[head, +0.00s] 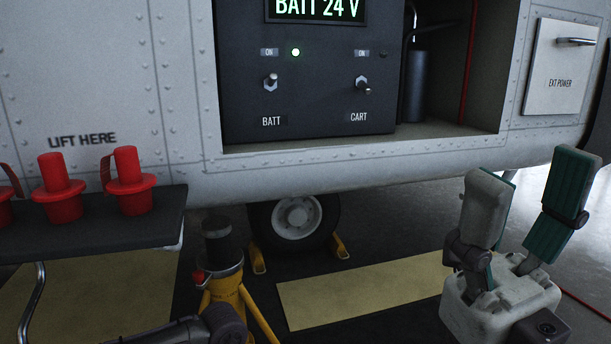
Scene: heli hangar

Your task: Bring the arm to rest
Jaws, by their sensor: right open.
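My right gripper (525,200) is at the lower right of the head view. Its two fingers with green pads are spread apart and point upward, with nothing between them. A dark arm part of mine shows at the bottom left of centre; my left gripper is not in the picture.
A dark panel (315,90) has BATT (270,82) and CART (361,85) switches and a lit green lamp (295,52). A dark shelf (90,235) with red plugs (130,182) is at left. A yellow jack (228,290) and a chocked wheel (297,217) stand below.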

